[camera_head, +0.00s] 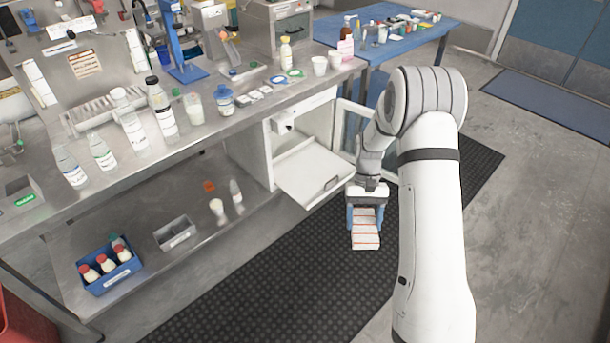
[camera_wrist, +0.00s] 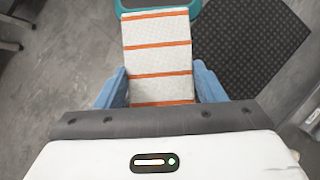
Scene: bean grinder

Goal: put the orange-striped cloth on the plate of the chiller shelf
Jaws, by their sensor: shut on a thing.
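My gripper (camera_head: 365,214) is shut on the orange-striped cloth (camera_head: 366,236), a white folded strip with thin orange bands. In the wrist view the cloth (camera_wrist: 157,55) lies between the blue fingers (camera_wrist: 160,88) and extends beyond them. The chiller (camera_head: 283,128) is a white cabinet under the steel bench with its door (camera_head: 345,135) open. Its white shelf plate (camera_head: 313,172) sticks out of the opening, and its visible surface looks bare. My gripper and the cloth are to the right of the plate and nearer the camera, apart from it.
The open door stands behind my wrist, to the right of the plate. Bottles and cups crowd the steel bench (camera_head: 185,142). A lower shelf holds a blue crate (camera_head: 112,282) of bottles and a grey bin (camera_head: 175,234). A black mat (camera_head: 270,285) covers clear floor in front.

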